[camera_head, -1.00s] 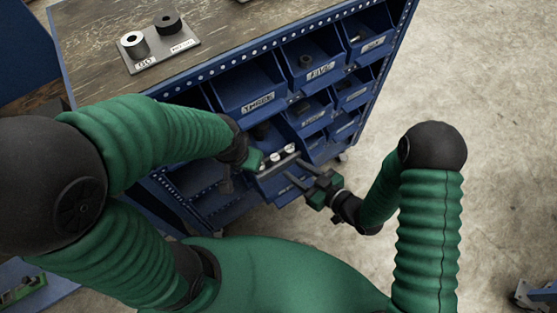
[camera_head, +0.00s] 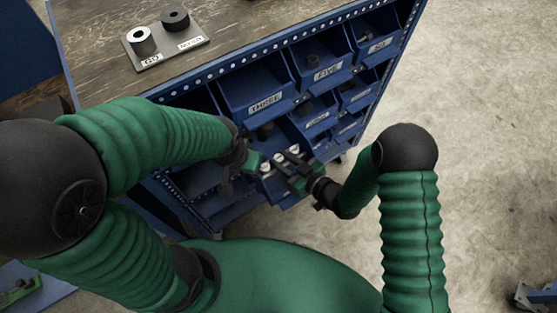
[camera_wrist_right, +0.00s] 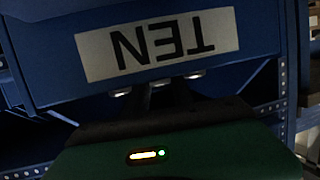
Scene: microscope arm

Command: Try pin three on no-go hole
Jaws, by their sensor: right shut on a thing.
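The gauge plate (camera_head: 160,58) lies on the bench top, with a light ring (camera_head: 141,40) by the GO label and a black ring (camera_head: 175,19) by the NO-GO label. The THREE bin (camera_head: 250,82) is in the cabinet's upper row.
In the right wrist view a blue bin labelled TEN (camera_wrist_right: 160,45), upside down, fills the space right ahead of my fingers. Other blue bins, such as the FIVE bin (camera_head: 325,72), crowd the cabinet front. Bare floor (camera_head: 480,130) lies open to the right.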

